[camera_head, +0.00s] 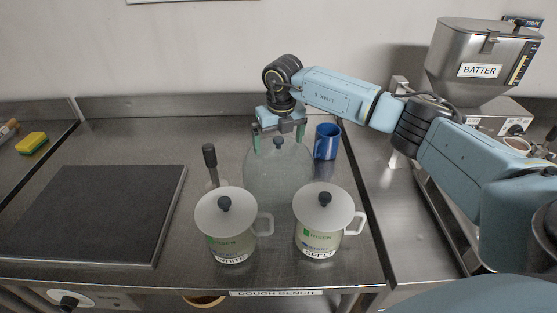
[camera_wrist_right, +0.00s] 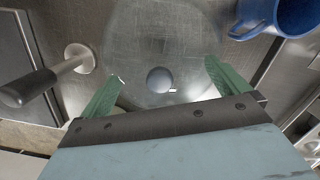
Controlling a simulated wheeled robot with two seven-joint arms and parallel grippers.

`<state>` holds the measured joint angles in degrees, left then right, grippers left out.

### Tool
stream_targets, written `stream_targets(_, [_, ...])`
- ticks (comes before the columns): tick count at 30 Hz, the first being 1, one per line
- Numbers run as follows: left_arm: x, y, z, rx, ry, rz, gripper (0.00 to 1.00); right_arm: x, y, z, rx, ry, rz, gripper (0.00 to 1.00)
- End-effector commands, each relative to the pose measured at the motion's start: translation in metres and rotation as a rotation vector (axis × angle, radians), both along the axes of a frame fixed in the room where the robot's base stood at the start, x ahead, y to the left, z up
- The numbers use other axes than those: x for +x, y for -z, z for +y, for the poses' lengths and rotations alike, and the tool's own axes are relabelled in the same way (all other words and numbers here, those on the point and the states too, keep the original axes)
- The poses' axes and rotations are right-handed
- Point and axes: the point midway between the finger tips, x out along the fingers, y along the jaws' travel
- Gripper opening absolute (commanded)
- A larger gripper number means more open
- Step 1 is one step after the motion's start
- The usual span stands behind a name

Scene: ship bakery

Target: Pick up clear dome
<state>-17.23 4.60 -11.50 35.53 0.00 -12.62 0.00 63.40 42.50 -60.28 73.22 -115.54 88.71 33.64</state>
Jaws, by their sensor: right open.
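The clear dome (camera_head: 277,181) stands on the steel bench behind two lidded white canisters. Its dark round knob (camera_head: 278,142) is on top. My right gripper (camera_head: 279,138) is above the dome, pointing down, with its green fingers apart on either side of the knob. In the right wrist view the knob (camera_wrist_right: 159,80) lies between the open fingers (camera_wrist_right: 160,84), not touched by either, and the see-through dome (camera_wrist_right: 160,35) spreads out below. My left gripper is not in view.
A white canister (camera_head: 226,242) and a spelt canister (camera_head: 318,232) stand in front. A blue mug (camera_head: 327,142) is close at right, and a dark-handled tool (camera_head: 210,158) at left. A dark slab (camera_head: 95,215) covers the left. A batter hopper (camera_head: 478,62) stands right.

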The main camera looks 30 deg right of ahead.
Motion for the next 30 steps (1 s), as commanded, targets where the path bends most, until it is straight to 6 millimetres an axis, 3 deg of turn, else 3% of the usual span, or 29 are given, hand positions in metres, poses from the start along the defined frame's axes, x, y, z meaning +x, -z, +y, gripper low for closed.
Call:
stream_targets(5, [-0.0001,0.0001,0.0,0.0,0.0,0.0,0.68,0.0,0.0001,0.0,0.0,0.0,0.0,0.99])
stream_targets(27, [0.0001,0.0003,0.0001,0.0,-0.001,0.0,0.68,-0.0014,0.0029,0.0001,0.0,0.0,0.006,0.02])
stream_targets(30, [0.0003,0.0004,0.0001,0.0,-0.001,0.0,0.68,-0.0015,0.0033,0.0,-0.001,0.0,0.006,0.0])
